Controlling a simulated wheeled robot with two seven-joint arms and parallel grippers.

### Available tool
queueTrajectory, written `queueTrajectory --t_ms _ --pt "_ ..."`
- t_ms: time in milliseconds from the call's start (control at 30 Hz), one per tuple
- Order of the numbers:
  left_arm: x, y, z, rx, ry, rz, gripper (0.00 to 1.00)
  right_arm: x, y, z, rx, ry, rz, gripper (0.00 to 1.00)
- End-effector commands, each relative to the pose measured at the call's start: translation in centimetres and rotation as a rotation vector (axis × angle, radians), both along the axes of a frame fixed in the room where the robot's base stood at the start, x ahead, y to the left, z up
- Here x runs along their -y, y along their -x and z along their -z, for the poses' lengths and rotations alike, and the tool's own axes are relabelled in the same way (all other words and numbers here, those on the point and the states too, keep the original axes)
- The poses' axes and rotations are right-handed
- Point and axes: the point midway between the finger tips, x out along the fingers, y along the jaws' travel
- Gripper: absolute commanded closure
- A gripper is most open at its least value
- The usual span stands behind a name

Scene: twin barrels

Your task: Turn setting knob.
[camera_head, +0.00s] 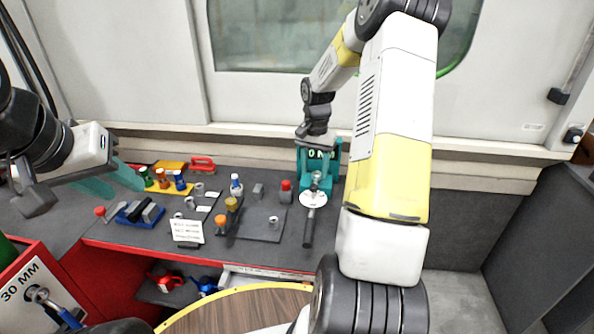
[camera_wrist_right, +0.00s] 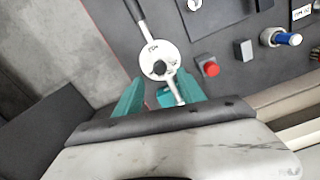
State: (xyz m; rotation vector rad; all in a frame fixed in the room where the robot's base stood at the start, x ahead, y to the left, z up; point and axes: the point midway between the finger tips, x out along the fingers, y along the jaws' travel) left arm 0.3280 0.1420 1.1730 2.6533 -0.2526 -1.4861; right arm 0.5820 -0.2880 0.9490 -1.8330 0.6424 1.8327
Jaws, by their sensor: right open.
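A tool with a white round plate (camera_head: 313,199), a silver ball-ended piece and a dark handle (camera_head: 309,228) lies at the right end of the workbench. In the right wrist view, the white plate (camera_wrist_right: 155,54) bears a dark round centre. Which part is the setting knob I cannot tell for sure. My right gripper (camera_head: 319,184) points down over this tool. It also shows in the right wrist view (camera_wrist_right: 157,96), its teal fingers apart on either side of the silver piece; contact is unclear. My left gripper (camera_head: 111,182) is open and empty over the bench's left side.
A red button (camera_wrist_right: 209,67) on a grey block stands beside the tool. A grey plate (camera_head: 262,224), a white note card (camera_head: 187,231) and a yellow tray (camera_head: 181,187) of bottles crowd the bench (camera_head: 290,245). A wall rises behind; a wooden round table (camera_head: 235,310) stands in front.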

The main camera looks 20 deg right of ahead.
Motion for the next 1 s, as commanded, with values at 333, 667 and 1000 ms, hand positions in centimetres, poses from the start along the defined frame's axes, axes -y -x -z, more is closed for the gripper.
queueTrajectory --t_ms 333,667,1000 --pt "0.0 0.0 0.0 0.0 0.0 0.0 0.64 0.0 0.0 5.0 -0.001 -0.001 -0.001 0.53" --pt "0.0 0.0 0.0 0.0 0.0 0.0 0.64 0.0 0.0 5.5 0.001 0.0 -0.002 0.53" --pt "0.0 0.0 0.0 0.0 0.0 0.0 0.64 -0.1 0.0 5.5 0.001 0.0 -0.002 1.0"
